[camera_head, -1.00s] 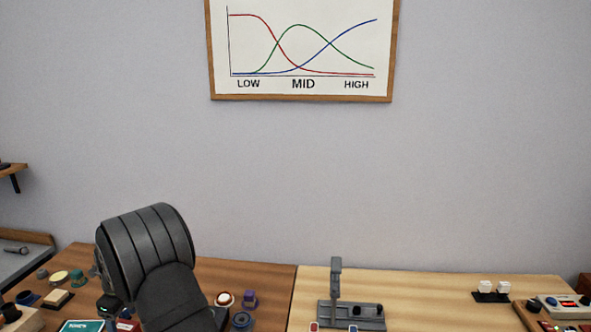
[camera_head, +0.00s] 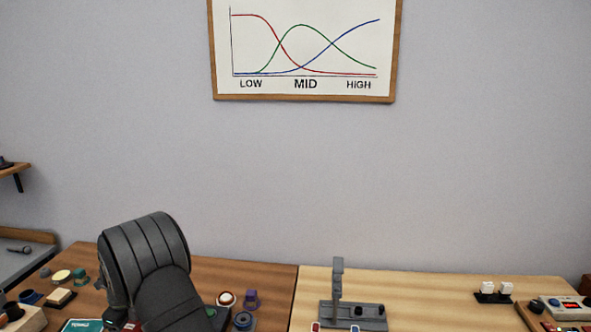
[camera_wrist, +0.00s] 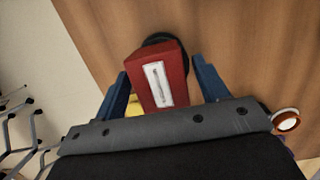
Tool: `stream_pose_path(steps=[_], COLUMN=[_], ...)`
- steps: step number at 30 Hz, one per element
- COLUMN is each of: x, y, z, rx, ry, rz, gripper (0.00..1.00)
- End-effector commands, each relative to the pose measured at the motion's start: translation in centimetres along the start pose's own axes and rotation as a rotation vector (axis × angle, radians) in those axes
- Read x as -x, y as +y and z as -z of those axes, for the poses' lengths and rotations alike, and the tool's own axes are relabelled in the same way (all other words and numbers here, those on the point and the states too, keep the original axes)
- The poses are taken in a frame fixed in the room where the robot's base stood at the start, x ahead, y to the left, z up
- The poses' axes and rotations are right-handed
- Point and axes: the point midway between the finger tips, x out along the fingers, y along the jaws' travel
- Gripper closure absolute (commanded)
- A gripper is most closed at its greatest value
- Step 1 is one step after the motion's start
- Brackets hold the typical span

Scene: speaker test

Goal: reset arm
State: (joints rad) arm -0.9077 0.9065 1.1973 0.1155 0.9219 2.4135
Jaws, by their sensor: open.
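My arm (camera_head: 150,262) rises over the brown left part of the table in the head view, and my gripper is not seen there. In the wrist view, my gripper (camera_wrist: 159,70) is open, with its two blue fingers apart. A red block (camera_wrist: 158,72) with a white label shows between the fingers in the picture. I cannot tell whether the fingers touch it. A dark round thing (camera_wrist: 160,40) shows partly behind the block.
Small parts, among them a purple piece (camera_head: 251,298) and a white-topped round piece (camera_head: 226,299), lie around my arm. A grey fixture (camera_head: 338,290) with an upright post stands on the lighter table half. White blocks (camera_head: 496,288) sit farther right. Bare wood lies between them.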

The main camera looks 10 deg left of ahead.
Motion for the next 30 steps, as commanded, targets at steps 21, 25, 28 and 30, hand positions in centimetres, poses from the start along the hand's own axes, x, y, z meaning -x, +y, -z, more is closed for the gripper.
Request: stream_pose_path(steps=[21,25,28,30], x=[10.8,12.5,12.7,12.5], y=[-3.2,-4.1,-5.4,-6.8], z=[6.7,8.5,9.4,9.7], rx=[-0.003,-0.004,-0.001,0.003], ry=[-0.001,-0.001,0.002,0.002], rz=[0.001,0.002,-0.002,-0.002], gripper=[0.33,0.33,0.33,0.33])
